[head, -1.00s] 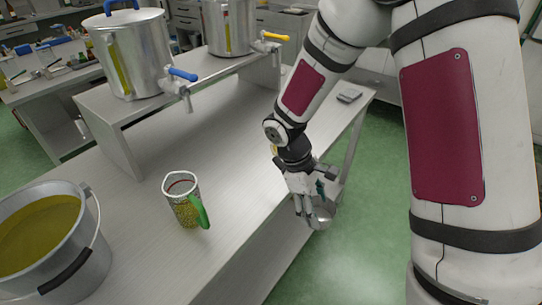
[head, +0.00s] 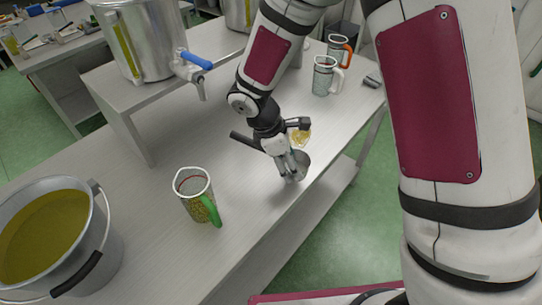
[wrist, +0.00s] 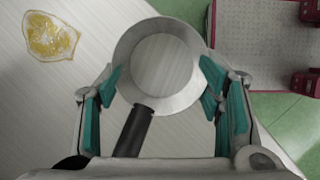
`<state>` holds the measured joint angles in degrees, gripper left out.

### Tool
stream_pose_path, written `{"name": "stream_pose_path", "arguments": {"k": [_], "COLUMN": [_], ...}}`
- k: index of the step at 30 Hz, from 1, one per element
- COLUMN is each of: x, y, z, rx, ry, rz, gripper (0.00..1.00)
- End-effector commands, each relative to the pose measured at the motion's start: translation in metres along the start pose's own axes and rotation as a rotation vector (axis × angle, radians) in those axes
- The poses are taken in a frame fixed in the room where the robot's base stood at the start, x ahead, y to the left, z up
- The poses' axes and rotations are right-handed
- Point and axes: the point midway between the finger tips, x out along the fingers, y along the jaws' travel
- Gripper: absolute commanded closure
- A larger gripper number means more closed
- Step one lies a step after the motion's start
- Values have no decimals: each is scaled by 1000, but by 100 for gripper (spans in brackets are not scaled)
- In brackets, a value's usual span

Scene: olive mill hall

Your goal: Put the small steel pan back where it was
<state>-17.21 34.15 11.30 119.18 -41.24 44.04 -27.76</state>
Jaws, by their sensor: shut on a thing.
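The small steel pan (head: 302,166) is a shallow round dish with a black handle (head: 246,138) pointing left in the head view. My gripper (head: 289,163) is shut on it, over the worktop near its front edge. In the wrist view the pan's rim (wrist: 134,55) lies between the teal finger pads of my gripper (wrist: 165,88), and its black handle (wrist: 133,132) points down the picture. The fingers hide part of the pan in the head view. I cannot tell whether the pan touches the worktop.
A yellow, clear-edged patch (head: 300,136) lies beside the pan on the worktop (head: 160,170); it shows in the wrist view (wrist: 52,38). A green-handled jug (head: 193,196) and an oil bucket (head: 101,240) stand left. Two jugs (head: 325,77) (head: 338,47) stand at the far end.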

Motion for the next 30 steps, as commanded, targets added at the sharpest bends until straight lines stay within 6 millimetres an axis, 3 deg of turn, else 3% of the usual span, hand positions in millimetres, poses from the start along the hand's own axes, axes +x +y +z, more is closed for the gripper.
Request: {"name": "stream_pose_path", "arguments": {"k": [6, 14, 21, 30], "x": [-11, -17, 12, 16], "y": [32, 47, 44, 46], "z": [-31, -46, -57, -58], "rx": [1, 2, 0, 2], "ry": [1, 1, 0, 1], "rz": [0, 0, -2, 0], "gripper": [74, 74, 74, 74]}}
